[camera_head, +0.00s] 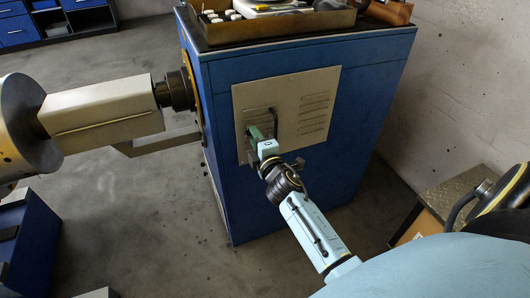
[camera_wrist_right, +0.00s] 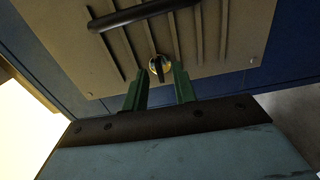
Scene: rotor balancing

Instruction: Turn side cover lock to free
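The side cover (camera_head: 306,112) is a beige, louvred plate on the side of the blue cabinet (camera_head: 375,85). It also shows in the right wrist view (camera_wrist_right: 215,30), with a black bar handle (camera_wrist_right: 140,14). The side cover lock (camera_wrist_right: 158,67) is a small dark knob in a brassy ring, its wing roughly upright in the picture. My right gripper (camera_head: 259,135) is at the lower left of the cover and hides the lock in the head view. Its green fingers (camera_wrist_right: 160,77) are open on either side of the lock, with visible gaps. My left gripper is out of view.
A tray (camera_head: 275,25) of parts sits on top of the cabinet. A low stand (camera_head: 455,200) is at the right. Grey floor (camera_head: 140,220) lies open left of the cabinet.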

